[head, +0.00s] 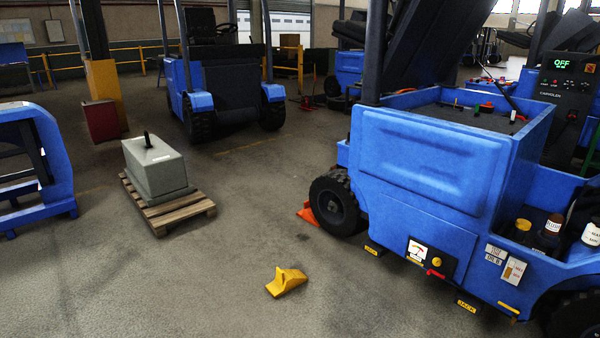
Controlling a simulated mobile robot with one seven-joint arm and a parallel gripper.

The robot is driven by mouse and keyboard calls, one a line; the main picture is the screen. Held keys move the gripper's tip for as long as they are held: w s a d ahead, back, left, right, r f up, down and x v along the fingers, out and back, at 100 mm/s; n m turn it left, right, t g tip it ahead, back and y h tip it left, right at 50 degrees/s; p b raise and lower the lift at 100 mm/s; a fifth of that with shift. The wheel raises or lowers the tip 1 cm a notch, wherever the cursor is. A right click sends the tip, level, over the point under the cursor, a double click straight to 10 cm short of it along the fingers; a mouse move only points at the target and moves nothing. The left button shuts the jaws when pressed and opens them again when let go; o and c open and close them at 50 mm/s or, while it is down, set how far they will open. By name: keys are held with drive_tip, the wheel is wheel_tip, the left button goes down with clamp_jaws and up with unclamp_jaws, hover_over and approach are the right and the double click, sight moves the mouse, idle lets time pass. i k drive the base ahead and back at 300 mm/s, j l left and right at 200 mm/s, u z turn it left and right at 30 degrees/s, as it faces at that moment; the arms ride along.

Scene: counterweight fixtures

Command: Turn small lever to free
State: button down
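A small red lever (435,273) sticks out at the bottom of a black panel (430,258) low on the side of the blue forklift (430,165). The panel also carries a white gauge (417,250) and a yellow knob (437,262). Several small coloured controls, one of them red (487,108), sit on the dark top of the forklift body. The lettering by the red lever is too small to read, so I cannot tell its setting. My gripper is not in view.
A yellow wedge (287,282) lies on open floor before the forklift. An orange wedge (307,212) is against its front wheel. A grey block (155,165) stands on a wooden pallet (160,205) at left. A console (565,90) at right reads OFF.

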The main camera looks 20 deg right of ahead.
sight(444, 275)
drive_tip(key=i+u, duration=0.25)
drive_tip(key=i, duration=0.2)
drive_tip(key=i+l+u, duration=0.25)
drive_tip(key=i, duration=0.2)
drive_tip(key=u, duration=9.65)
